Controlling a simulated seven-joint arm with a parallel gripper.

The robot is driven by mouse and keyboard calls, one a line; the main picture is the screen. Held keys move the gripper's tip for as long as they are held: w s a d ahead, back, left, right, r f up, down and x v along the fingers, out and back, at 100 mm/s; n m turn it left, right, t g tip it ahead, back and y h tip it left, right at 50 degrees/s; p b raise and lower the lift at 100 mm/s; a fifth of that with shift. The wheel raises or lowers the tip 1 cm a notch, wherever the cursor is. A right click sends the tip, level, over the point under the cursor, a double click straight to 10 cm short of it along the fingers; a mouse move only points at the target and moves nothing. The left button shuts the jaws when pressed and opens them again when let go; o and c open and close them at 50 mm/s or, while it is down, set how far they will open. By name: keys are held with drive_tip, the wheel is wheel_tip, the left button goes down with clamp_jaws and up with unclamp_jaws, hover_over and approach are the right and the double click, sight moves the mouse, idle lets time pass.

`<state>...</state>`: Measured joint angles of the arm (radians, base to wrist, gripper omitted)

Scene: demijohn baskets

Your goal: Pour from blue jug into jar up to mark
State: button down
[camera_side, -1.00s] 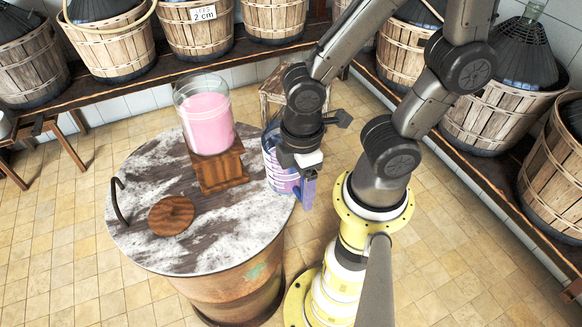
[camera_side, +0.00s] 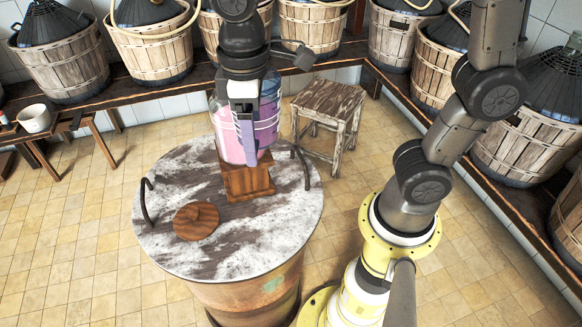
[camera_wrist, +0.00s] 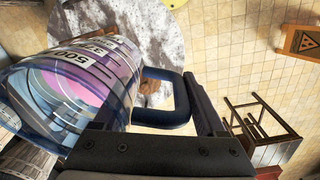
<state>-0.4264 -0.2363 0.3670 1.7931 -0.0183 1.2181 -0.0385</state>
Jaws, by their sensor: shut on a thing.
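The blue jug (camera_side: 268,112) is see-through, with pale markings and pinkish-purple liquid. My gripper (camera_side: 247,112) is shut on its blue handle and holds it raised over the tabletop, at the jar. In the wrist view the jug (camera_wrist: 105,62) fills the left, with printed numbers and its handle (camera_wrist: 165,122) at the gripper. The glass jar (camera_side: 227,145) holds pink liquid and stands on a wooden block (camera_side: 245,182). The jug and gripper cover much of the jar, so its liquid level and any mark are hidden. I cannot tell whether liquid is flowing.
The round, worn tabletop (camera_side: 200,257) sits on a barrel. It carries a round wooden lid (camera_side: 196,221) and dark curved handles. A wooden stool (camera_side: 328,105) stands behind it on the right. Basketed demijohns line shelves at the back and right. The tabletop front is clear.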

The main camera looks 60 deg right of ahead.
drive_tip(key=w+r+m+g+y, duration=0.2)
drive_tip(key=w+r+y, duration=0.3)
drive_tip(key=w+y, duration=0.4)
drive_tip(key=shift+w+r+g+y, duration=0.3)
drive_tip(key=shift+w+g, duration=0.1)
idle(1.1)
